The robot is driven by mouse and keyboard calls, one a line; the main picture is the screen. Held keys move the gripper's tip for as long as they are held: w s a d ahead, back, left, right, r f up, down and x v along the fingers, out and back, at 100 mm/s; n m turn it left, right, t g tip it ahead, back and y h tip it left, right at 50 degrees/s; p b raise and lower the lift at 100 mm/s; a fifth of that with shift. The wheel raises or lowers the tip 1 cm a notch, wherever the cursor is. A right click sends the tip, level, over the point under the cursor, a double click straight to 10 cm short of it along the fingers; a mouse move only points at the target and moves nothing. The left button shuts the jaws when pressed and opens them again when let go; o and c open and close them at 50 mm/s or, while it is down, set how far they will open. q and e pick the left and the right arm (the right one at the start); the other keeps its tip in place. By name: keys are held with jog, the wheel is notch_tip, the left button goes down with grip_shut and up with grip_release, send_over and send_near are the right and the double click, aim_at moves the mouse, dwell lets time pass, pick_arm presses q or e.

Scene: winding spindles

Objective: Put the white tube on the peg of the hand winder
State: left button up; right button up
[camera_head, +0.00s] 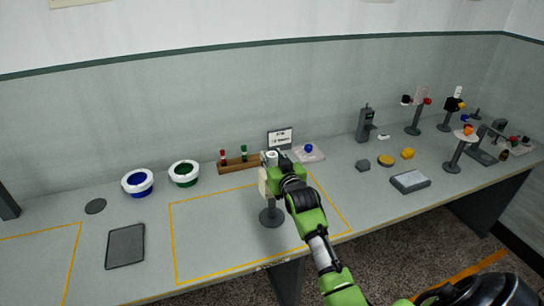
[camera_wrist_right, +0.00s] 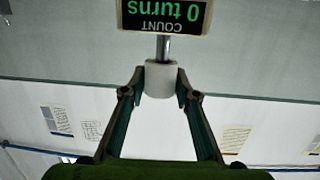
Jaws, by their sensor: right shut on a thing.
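The hand winder is a pale box (camera_head: 263,184) on a post with a round dark base (camera_head: 271,217). In the right wrist view its counter (camera_wrist_right: 165,14) appears upside down and reads 0 turns. A short metal peg (camera_wrist_right: 163,47) extends from it. The white tube (camera_wrist_right: 160,79) is between the fingertips of my right gripper (camera_wrist_right: 160,90), which is shut on it. The tube is in line with the peg and meets or covers its end; how far the peg enters is hidden. In the head view the tube (camera_head: 271,156) shows near the winder's top. My left gripper is not in view.
A wooden rack (camera_head: 238,165) with a red and a green spool, a small sign (camera_head: 280,138) and a pale tray (camera_head: 310,154) with a blue ball stand behind. A dark pad (camera_head: 125,246) lies front left. Several stands are at right.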

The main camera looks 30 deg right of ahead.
jog(key=shift+f+b, duration=0.9)
jog(key=shift+f, duration=0.55)
jog(key=o, duration=0.9)
jog(key=shift+s, duration=0.1)
jog(key=v, duration=1.2)
